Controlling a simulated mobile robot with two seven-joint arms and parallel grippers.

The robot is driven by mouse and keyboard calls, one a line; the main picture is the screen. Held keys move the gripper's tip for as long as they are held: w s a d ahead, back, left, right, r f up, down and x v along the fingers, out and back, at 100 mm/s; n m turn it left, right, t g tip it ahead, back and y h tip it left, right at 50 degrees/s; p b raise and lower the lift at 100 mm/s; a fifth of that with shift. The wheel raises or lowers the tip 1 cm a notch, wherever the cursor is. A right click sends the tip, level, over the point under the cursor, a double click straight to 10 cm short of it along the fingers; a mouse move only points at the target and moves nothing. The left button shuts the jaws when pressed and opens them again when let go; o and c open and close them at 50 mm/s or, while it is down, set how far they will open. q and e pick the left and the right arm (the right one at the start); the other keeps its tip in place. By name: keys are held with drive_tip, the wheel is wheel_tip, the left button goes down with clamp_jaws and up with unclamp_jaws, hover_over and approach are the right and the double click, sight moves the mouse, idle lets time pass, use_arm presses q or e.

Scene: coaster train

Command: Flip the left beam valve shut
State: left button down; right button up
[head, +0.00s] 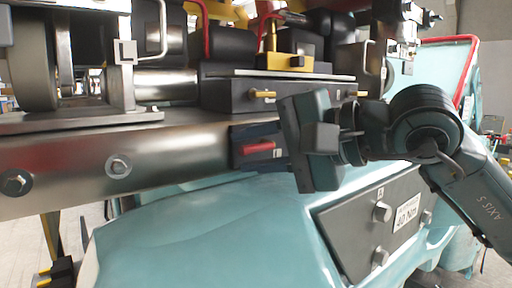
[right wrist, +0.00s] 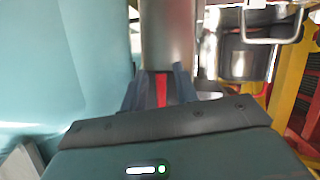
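The red valve lever (head: 258,149) is at the dark right-hand end of the metal beam (head: 120,165) in the head view and lies about level. My right gripper (head: 250,148) comes in from the right with its fingers around the lever. In the right wrist view the red lever (right wrist: 162,90) shows as a narrow strip between the two dark fingers (right wrist: 162,95). The gap around it is small, and I cannot tell whether the fingers press on it. The valve's body is mostly hidden by the gripper. My left gripper is not in view.
A black box (head: 225,97) with small yellow handles sits on the beam just above the gripper. A pale teal body (head: 200,235) lies close below, with a grey plate (head: 350,240) marked 40 Nm. A red-edged panel (head: 470,75) stands at the right.

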clamp_jaws()
